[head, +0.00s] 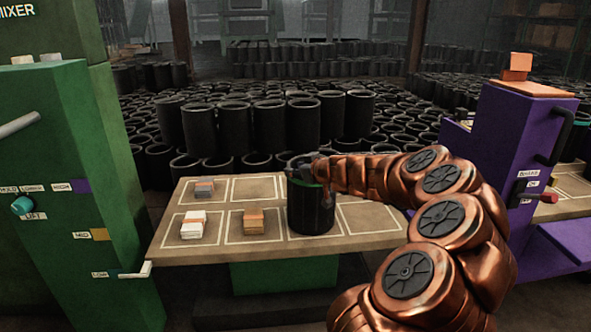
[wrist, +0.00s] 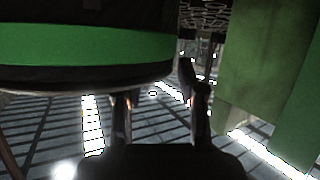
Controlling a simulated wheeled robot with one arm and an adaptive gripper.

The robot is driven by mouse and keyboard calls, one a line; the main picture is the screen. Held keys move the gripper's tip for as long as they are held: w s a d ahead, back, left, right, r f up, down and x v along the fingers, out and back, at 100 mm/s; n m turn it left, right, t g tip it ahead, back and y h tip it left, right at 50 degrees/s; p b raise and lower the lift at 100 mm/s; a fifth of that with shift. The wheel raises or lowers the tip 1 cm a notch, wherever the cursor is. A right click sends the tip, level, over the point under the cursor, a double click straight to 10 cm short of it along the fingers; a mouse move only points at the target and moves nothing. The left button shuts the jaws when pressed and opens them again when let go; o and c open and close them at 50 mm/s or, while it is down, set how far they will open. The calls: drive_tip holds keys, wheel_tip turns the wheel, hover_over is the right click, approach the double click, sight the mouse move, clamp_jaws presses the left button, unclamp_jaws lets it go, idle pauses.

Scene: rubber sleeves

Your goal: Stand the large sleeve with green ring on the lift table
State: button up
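The large black sleeve with a green ring (head: 311,211) is upright in a front cell, right of centre, of the table (head: 180,257) on a green base. It looks to stand on the board, though I cannot see its bottom contact clearly. My gripper (head: 304,172) is at the sleeve's top rim, by the green ring. In the wrist view the sleeve (wrist: 75,70) fills the upper left. My gripper's fingers (wrist: 160,100) are apart there; one is partly hidden behind the sleeve's rim, the other is just beside its wall. I cannot tell whether they grip it.
Small blocks (head: 254,221) sit in several cells at the table's left. A green mixer cabinet (head: 60,180) with a teal knob and LOW, MED and HIGH marks stands left. A purple machine (head: 515,150) stands right. Many black sleeves (head: 270,125) crowd the floor behind.

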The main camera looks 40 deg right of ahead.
drive_tip(key=p+v, duration=0.2)
drive_tip(key=v, duration=0.9)
drive_tip(key=w+a+f+n+g+y, duration=0.1)
drive_tip(key=w+a+y, duration=0.15)
drive_tip(key=a, duration=0.75)
drive_tip(key=w+a+f+n+g+y, duration=0.1)
drive_tip(key=w+a+n+y, duration=0.15)
drive_tip(key=a, duration=0.75)
drive_tip(key=s+a+f+g+y, duration=0.1)
drive_tip(key=s+a+f+g, duration=0.15)
drive_tip(key=a, duration=0.55)
drive_tip(key=s+a+f+g+y, duration=0.2)
drive_tip(key=s+a+g, duration=0.15)
drive_tip(key=a, duration=0.35)
drive_tip(key=s+a+f+g+h, duration=0.1)
drive_tip(key=s+a+f+g, duration=0.3)
drive_tip(key=s+a, duration=0.5)
drive_tip(key=s+d+f+m+g+h, duration=0.1)
drive_tip(key=s+d+g+h, duration=0.1)
drive_tip(key=s, duration=0.6)
drive_tip(key=s+d+f+m+g+h, duration=0.1)
drive_tip(key=s+d+m+g+h, duration=0.1)
drive_tip(key=s, duration=0.6)
drive_tip(key=shift+d+f+g+h, duration=0.2)
drive_tip(key=shift+d+g+h, duration=0.1)
drive_tip(key=shift+d, duration=0.15)
